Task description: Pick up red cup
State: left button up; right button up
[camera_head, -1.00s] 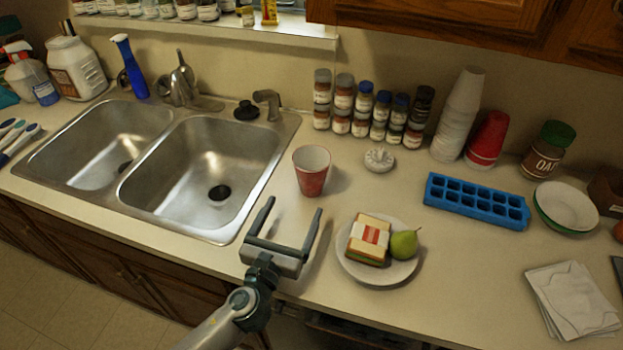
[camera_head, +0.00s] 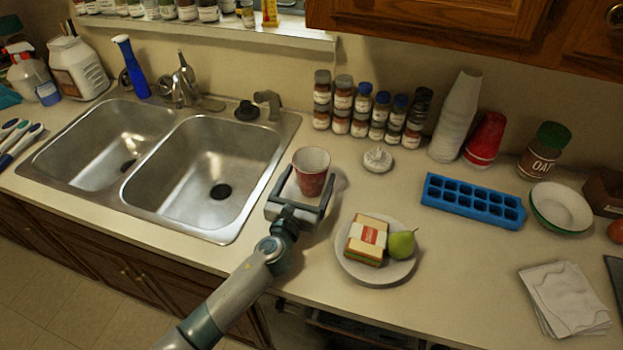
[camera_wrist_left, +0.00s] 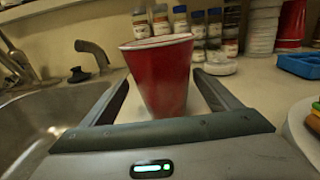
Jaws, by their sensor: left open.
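The red cup (camera_head: 312,182), with a white inside, stands upright on the counter just right of the sink. My left gripper (camera_head: 307,182) is open, with one finger on each side of the cup. In the left wrist view the cup (camera_wrist_left: 160,80) stands between the two fingers of the gripper (camera_wrist_left: 160,95), with a gap visible on each side. The lower part of the cup is partly hidden by the gripper body. My right gripper is not in view.
The double sink (camera_head: 203,165) lies to the left. A plate (camera_head: 362,272) with a sandwich and a pear is at the front right. Spice jars (camera_head: 362,115), a white lid-like item (camera_head: 378,160), stacked cups (camera_head: 456,118) and a blue ice tray (camera_head: 474,200) stand behind and right.

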aim_at(315, 168)
pick_arm(q)
jog(key=shift+f+x, duration=0.2)
jog(key=shift+x, duration=2.4)
jog(key=shift+d, duration=0.2)
jog(key=shift+s, duration=0.1)
jog(key=shift+c, duration=0.6)
jog(key=c, duration=1)
